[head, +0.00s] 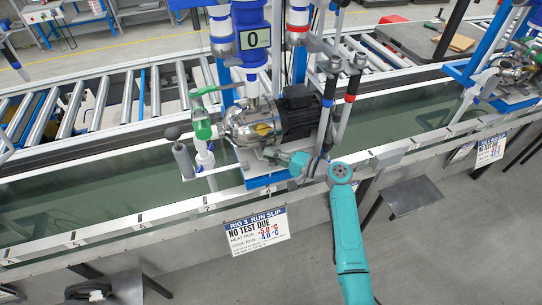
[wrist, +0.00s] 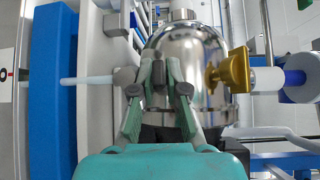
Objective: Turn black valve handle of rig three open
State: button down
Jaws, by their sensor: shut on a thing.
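My gripper (head: 276,156) is at the front of rig three, low in front of the steel pump (head: 250,124). In the wrist view my gripper (wrist: 157,78) has its fingers drawn together in front of the pump's shiny dome (wrist: 205,50). It is shut on a small dark part, which looks like the black valve handle. The fingers hide most of that handle, so its angle is unclear.
A yellow-gold fitting (wrist: 232,72) sits close by on a white and blue pipe. The black motor (head: 299,112) adjoins the pump, with a green valve (head: 201,124) to its left. The run slip sign (head: 257,232) hangs below the rail.

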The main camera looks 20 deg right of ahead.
jog(key=c, duration=1.2)
grip_release()
jog(key=shift+s+d, duration=0.1)
jog(key=v, duration=1.1)
jog(key=shift+s+d, duration=0.25)
jog(key=shift+s, duration=0.05)
